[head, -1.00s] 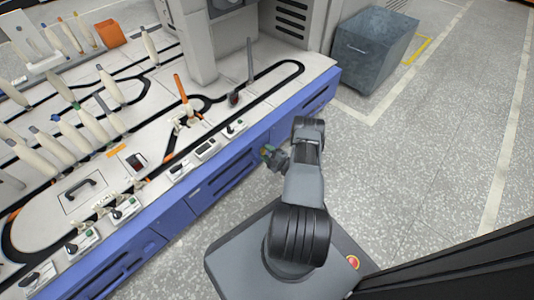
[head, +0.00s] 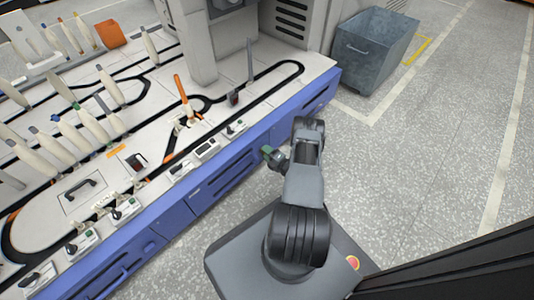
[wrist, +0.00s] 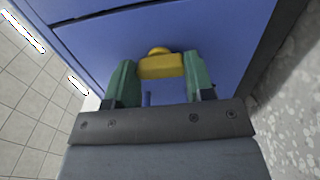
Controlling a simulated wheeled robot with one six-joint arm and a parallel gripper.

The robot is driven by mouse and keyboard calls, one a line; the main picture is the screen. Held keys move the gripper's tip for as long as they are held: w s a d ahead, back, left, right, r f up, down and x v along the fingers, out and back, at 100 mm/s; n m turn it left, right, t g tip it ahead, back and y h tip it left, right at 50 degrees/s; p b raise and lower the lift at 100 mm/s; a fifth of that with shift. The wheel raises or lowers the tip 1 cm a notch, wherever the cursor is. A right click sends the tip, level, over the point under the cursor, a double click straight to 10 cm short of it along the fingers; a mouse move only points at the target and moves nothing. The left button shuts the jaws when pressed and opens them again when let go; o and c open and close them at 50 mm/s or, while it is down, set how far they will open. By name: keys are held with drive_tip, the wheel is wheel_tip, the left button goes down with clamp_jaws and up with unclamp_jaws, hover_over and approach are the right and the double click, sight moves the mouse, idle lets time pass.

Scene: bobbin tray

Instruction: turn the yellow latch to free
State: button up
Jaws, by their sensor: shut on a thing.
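The yellow latch (wrist: 162,66) is a small block on a round yellow base, set on the blue panel (wrist: 215,25) of the machine's side. In the wrist view it sits between the green fingertips of my gripper (wrist: 160,77), one finger against each end. My gripper is shut on it. The latch's long side lies about level across the wrist picture. In the head view my gripper (head: 268,155) is beside the blue front of the machine, and the latch is hidden there.
The white machine top (head: 115,200) carries black tracks, several pale bobbins and small control boxes along its front edge. A grey metal bin (head: 370,55) stands on the floor at the back right. The grey floor right of my arm is clear.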

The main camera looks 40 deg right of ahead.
idle(0.3)
drive_tip(key=o, duration=0.9)
drive_tip(key=shift+s, duration=0.1)
